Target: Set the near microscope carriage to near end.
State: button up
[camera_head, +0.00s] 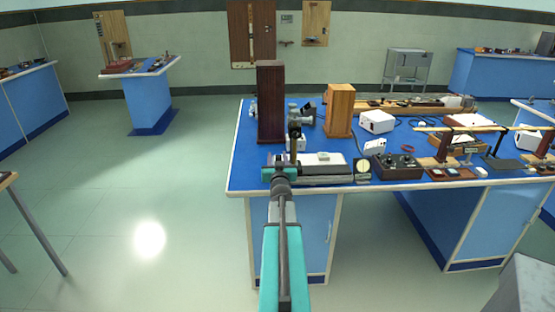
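A dark microscope (295,126) stands upright near the front left of the blue-topped bench. It rises from behind my gripper, next to a low base with a pale top plate (325,159) that lies along the front edge. My gripper (279,161) is at the left end of this base, at the front edge of the bench. It overlaps the foot of the microscope in the picture. I cannot tell whether it touches the carriage, or whether its fingers are open or shut. The carriage itself is small and mostly hidden by my gripper.
A dark wooden box (270,100) and a lighter wooden box (340,110) stand tall behind the microscope. A black control box (397,165) and a round dial (362,169) are to the right. A long wooden apparatus (400,104) lies along the back.

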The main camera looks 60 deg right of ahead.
jog(key=shift+s, duration=0.15)
jog(key=shift+s+a+f, duration=0.1)
jog(key=p+v, duration=0.6)
jog(key=v, duration=0.5)
jog(key=shift+r+p, duration=0.2)
jog(key=shift+p, duration=0.15)
dwell(0.6)
jog(key=p, duration=0.1)
jog(key=a+p, duration=0.1)
jog(key=p, duration=0.1)
jog(key=shift+s, duration=0.2)
jog(key=shift+s+a+p, duration=0.35)
jog(key=shift+a+p, duration=0.1)
jog(key=shift+p, duration=0.9)
jog(key=shift+f, duration=0.1)
